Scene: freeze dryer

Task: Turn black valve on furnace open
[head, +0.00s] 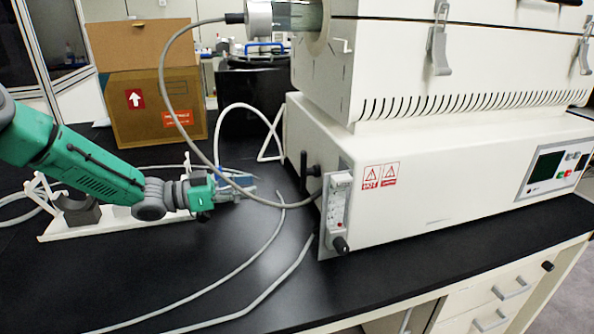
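The white furnace (440,185) stands on the black bench at the right. On its left side is a black lever-like fitting (306,168), with a grey hose running close by. A black round knob (340,245) sticks out at the bottom of the small panel (337,205) on the furnace's front left corner. I cannot tell which of the two is the valve. My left gripper (248,187) is left of the furnace, apart from both black parts. Its fingers are small and partly crossed by a hose, so their opening is unclear. My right gripper is out of view.
A white stand (115,228) lies under my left arm. A cardboard box (155,90) stands at the back left. Grey hoses (255,255) lie across the bench and one arches down near my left gripper. Bare bench (330,290) lies in front of the furnace.

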